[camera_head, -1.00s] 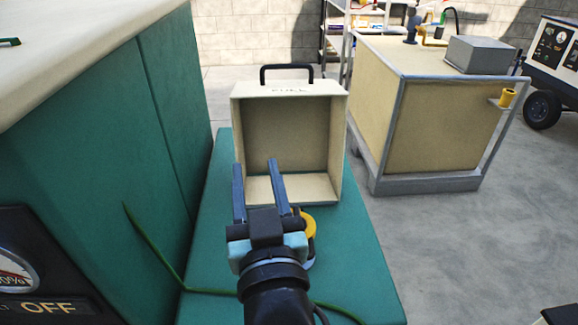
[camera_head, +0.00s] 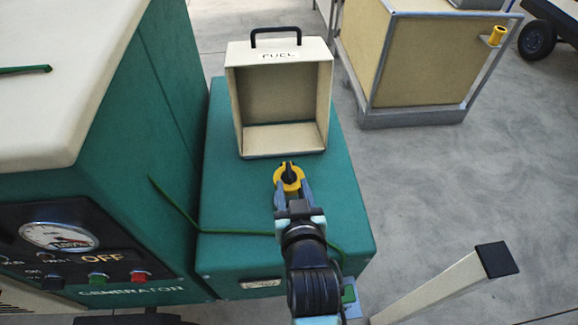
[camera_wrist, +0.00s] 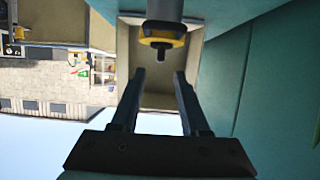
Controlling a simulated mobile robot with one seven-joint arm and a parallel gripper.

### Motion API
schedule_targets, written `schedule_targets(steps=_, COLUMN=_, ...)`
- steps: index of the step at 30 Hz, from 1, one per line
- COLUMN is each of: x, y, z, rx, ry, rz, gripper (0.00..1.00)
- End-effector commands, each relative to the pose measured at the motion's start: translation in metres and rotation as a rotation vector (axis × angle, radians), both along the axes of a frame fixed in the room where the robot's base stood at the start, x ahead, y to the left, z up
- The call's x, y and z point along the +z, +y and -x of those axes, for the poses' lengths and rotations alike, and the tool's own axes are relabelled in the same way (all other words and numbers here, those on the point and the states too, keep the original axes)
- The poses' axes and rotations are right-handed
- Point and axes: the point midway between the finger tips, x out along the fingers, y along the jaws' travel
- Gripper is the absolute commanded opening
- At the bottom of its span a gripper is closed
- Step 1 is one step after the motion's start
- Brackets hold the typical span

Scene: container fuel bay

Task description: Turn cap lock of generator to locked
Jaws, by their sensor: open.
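The cap lock is a black knob on a yellow ring (camera_head: 288,177), on the green top of the generator's lower part (camera_head: 225,200). In the wrist view, the yellow and black cap (camera_wrist: 162,38) shows at the top centre, beyond the fingertips. My gripper (camera_head: 292,187) is open and empty, its fingers pointing at the cap from the near side. In the wrist view, a gap shows between my gripper (camera_wrist: 160,76) and the cap. I cannot tell whether a finger touches the ring. I see no lock marks.
A beige open-fronted box marked FUEL (camera_head: 328,95), with a black handle, stands just behind the cap. The taller generator body (camera_head: 170,130) is close on the left. A green cable (camera_head: 225,232) crosses the near top. A tan crate (camera_head: 430,65) stands beyond; the floor on the right is mostly clear.

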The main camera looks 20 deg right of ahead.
Motion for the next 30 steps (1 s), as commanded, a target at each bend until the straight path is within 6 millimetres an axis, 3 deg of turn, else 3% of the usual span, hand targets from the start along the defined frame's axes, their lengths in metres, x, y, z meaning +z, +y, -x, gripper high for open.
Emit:
schedule_targets(steps=6, x=-0.015, y=-0.011, z=-0.037, rx=-0.001, ry=-0.002, rz=0.001, gripper=0.45)
schedule_targets(steps=12, x=-0.024, y=-0.017, z=-0.058, rx=0.0, ry=-0.002, rz=0.001, gripper=0.45)
schedule_targets(steps=26, x=-0.028, y=-0.019, z=-0.066, rx=0.0, ry=-0.001, rz=0.001, gripper=0.45)
schedule_targets(steps=30, x=-0.028, y=-0.019, z=-0.066, rx=0.0, ry=-0.001, rz=0.0, gripper=0.2)
